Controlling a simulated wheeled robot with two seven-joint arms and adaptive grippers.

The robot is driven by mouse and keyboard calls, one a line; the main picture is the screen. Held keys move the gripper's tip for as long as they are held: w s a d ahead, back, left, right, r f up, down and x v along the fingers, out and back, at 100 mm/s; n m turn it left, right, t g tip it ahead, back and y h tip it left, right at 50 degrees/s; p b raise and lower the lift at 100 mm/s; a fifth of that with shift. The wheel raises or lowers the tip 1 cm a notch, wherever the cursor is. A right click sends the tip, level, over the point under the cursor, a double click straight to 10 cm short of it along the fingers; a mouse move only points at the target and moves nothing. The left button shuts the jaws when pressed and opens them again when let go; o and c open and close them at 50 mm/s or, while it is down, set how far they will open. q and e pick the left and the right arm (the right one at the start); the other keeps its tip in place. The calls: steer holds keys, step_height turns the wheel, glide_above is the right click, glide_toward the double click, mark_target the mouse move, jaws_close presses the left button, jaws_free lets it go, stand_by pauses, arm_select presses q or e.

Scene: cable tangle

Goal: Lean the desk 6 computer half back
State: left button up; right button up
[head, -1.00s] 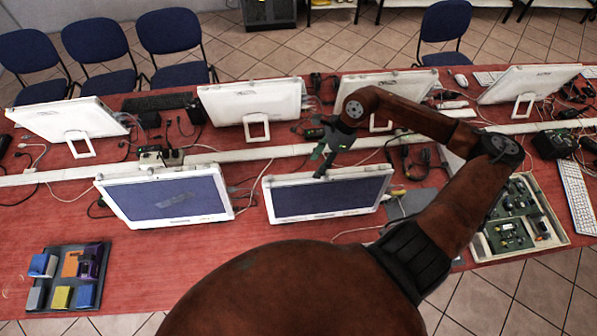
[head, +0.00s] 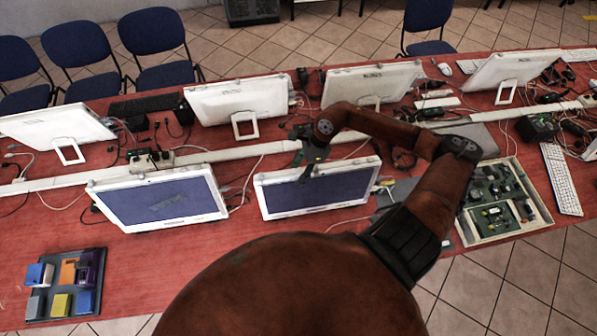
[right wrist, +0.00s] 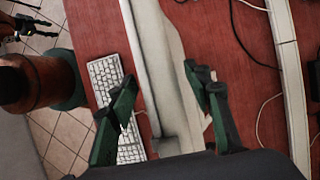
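No desk number is legible. The computer at my right gripper is the front right one (head: 345,194), a white-framed flat computer with a dark screen facing me. It stands tilted on the red table. My right gripper (head: 308,160) is at its top edge, one finger in front of the screen and the other behind. In the right wrist view the gripper (right wrist: 163,105) is open, with the white computer (right wrist: 150,60) running between its fingers; contact cannot be told. A dark forked shape at that view's top left may be my left gripper (right wrist: 22,25); its fingers are unclear.
Another front computer (head: 160,200) stands to the left. A back row of white computers (head: 237,100) stands behind a white cable channel (head: 225,156). A keyboard (right wrist: 117,95) lies before the screen. A circuit-board tray (head: 510,205) is at right, a block tray (head: 65,285) at left.

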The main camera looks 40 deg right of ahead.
jaws_close()
stand_by(0.3)
steer(key=w+d+b, duration=0.1)
steer(key=w+b, duration=0.2)
steer(key=shift+d+f, duration=0.35)
steer(key=shift+f, duration=0.05)
steer(key=shift+w+d+r+b, duration=0.1)
steer(key=shift+w+d+b, duration=0.15)
steer(key=shift+w+b, duration=0.2)
steer(key=shift+o, duration=0.4)
jaws_free()
